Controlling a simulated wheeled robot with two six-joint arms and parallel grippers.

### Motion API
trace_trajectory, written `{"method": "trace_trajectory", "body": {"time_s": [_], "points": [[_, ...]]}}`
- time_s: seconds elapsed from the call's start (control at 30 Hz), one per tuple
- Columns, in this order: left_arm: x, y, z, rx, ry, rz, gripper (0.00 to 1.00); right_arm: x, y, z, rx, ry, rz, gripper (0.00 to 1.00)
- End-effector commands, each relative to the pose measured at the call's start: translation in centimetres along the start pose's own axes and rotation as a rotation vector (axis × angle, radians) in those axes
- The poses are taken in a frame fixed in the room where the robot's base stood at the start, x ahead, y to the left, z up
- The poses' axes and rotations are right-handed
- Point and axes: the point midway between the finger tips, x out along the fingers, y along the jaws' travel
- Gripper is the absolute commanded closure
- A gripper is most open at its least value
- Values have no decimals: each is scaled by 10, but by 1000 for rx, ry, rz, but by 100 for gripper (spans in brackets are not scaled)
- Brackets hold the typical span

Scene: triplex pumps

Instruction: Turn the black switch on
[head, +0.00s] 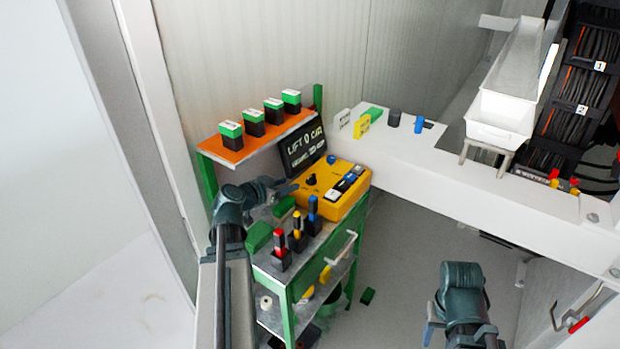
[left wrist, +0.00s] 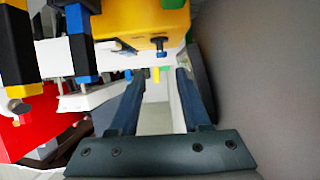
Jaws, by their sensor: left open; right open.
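A yellow control box (head: 350,209) sits on the green cart's top. A small upright black knob (head: 312,180) stands on its left part, and black-and-white rocker pieces (head: 343,185) sit to the right. I cannot tell which is the black switch or its setting. My left gripper (head: 289,188) is open at the box's left edge, close to the knob, with no visible contact. In the left wrist view the open fingers (left wrist: 162,76) are empty below the yellow box (left wrist: 130,20), with a blue-tipped piece (left wrist: 160,47) beyond. My right gripper (head: 431,331) is low at the right, away from the box.
A black display (head: 303,150) stands behind the box. Red, yellow and blue-handled tools (head: 297,228) stand at the cart's front, near my left arm. An orange shelf (head: 258,139) holds several green-topped blocks. A white ledge (head: 470,178) runs right. Floor right of the cart is mostly clear.

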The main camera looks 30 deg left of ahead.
Motion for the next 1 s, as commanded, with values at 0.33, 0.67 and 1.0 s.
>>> {"method": "trace_trajectory", "body": {"time_s": [0.33, 0.67, 1.0], "points": [[75, -2, 3, 2, 0, 2, 52, 31, -3, -2, 0, 0, 0, 50], [118, -1, 1, 2, 0, 1, 52, 46, -4, -3, 0, 0, 0, 50], [124, 0, 0, 1, 1, -1, 52, 47, -4, -3, 0, 0, 0, 50]]}}
